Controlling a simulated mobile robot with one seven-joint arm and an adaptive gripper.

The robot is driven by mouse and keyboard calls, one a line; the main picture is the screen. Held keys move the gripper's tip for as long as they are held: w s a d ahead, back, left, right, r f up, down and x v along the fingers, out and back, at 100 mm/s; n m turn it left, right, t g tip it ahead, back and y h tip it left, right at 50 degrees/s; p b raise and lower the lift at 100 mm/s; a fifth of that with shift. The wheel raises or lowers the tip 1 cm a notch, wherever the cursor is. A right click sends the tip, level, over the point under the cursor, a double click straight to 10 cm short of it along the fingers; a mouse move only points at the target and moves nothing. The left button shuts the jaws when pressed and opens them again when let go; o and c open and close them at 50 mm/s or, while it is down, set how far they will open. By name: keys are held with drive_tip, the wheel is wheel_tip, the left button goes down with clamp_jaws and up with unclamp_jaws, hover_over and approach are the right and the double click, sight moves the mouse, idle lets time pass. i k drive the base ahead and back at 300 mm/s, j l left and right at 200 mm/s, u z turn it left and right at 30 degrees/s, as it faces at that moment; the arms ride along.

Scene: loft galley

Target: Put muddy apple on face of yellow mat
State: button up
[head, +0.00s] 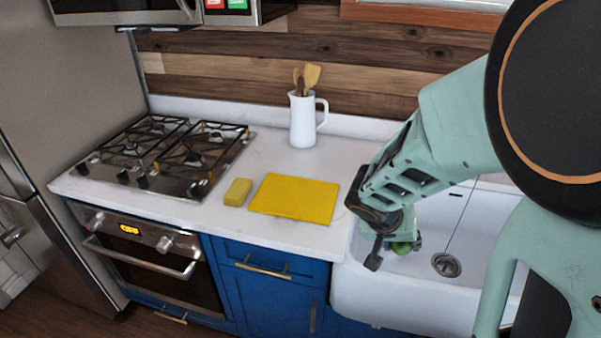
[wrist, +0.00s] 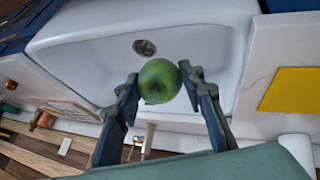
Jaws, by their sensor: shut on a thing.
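The green apple (wrist: 159,82) is between my gripper's two fingertips in the wrist view, over the white sink. In the head view the apple (head: 401,248) shows only in part, low behind my gripper (head: 392,246). My gripper is shut on the apple; it also shows in the wrist view (wrist: 160,84). I cannot tell whether the apple touches the sink. No mud is clear on it. The yellow mat (head: 294,198) lies flat on the white counter, left of the sink, with its face bare. It also shows at the right of the wrist view (wrist: 291,90).
A yellow sponge (head: 238,192) lies just left of the mat. A gas hob (head: 165,153) is farther left. A white jug (head: 303,120) with wooden utensils stands behind the mat. The sink (head: 345,290) has a raised rim beside the counter.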

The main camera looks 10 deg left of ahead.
sight(295, 195)
drive_tip(key=i+j, duration=0.25)
drive_tip(key=j, duration=0.15)
drive_tip(key=i+j+z, duration=0.15)
drive_tip(key=i+j, duration=0.35)
drive_tip(key=j, duration=0.35)
drive_tip(key=i+z, duration=0.05)
